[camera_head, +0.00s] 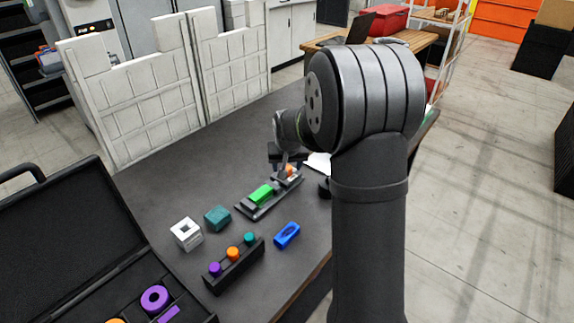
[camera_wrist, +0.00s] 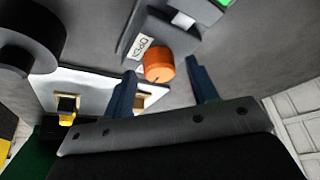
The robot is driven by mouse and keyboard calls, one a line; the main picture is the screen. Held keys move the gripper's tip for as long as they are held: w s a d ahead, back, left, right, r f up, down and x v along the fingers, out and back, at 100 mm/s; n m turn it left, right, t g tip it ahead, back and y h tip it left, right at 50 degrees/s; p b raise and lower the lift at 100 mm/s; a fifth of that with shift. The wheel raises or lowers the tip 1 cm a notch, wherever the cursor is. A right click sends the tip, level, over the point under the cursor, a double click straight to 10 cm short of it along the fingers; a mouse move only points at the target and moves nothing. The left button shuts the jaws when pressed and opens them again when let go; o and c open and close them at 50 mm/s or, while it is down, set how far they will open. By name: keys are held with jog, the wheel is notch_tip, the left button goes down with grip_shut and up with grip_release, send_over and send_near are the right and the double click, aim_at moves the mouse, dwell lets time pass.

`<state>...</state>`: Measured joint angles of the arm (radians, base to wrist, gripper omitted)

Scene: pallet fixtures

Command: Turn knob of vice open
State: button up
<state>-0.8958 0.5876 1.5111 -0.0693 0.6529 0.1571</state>
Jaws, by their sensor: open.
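The vice (camera_head: 252,209) is a dark, long fixture on the table with a green block (camera_head: 262,194) in it. Its orange knob (camera_wrist: 159,66) sits at the end nearer my arm, beside a white label with lettering (camera_wrist: 139,46). The knob also shows in the head view (camera_head: 291,171), partly covered by my gripper (camera_head: 288,160). In the wrist view my gripper (camera_wrist: 161,68) is open, with blue fingers on either side of the knob. A gap shows on each side; I cannot tell whether the fingertips reach its height.
A teal block (camera_head: 217,218), a white hollow cube (camera_head: 186,233), a blue part (camera_head: 287,235) and a dark rack with colored pegs (camera_head: 234,267) stand near the vice. An open black case (camera_head: 68,235) is at left. A white sheet (camera_wrist: 85,90) lies near the knob.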

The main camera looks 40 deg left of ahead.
jog(key=c, duration=1)
jog(key=shift+o, duration=0.2)
jog(key=shift+m, duration=0.4)
jog(key=m+h, duration=0.1)
jog(key=m, duration=0.2)
jog(key=shift+s+a+m+t, duration=0.1)
jog(key=shift+m+t, duration=0.2)
jog(key=shift+t, duration=0.1)
jog(key=m+h, duration=0.1)
jog(key=m, duration=0.1)
jog(key=m+h, duration=0.1)
jog(key=m, duration=0.1)
jog(key=shift+a+m+t, duration=0.15)
jog(key=shift+m+t, duration=0.15)
jog(key=m+h, duration=0.2)
jog(key=m, duration=0.2)
jog(key=shift+a, duration=0.1)
jog(key=shift+a+m+g+h, duration=0.1)
jog(key=shift+m+g+h, duration=0.25)
jog(key=shift+m, duration=0.85)
jog(key=shift+m+g+h, duration=0.35)
jog(key=shift+m, duration=0.85)
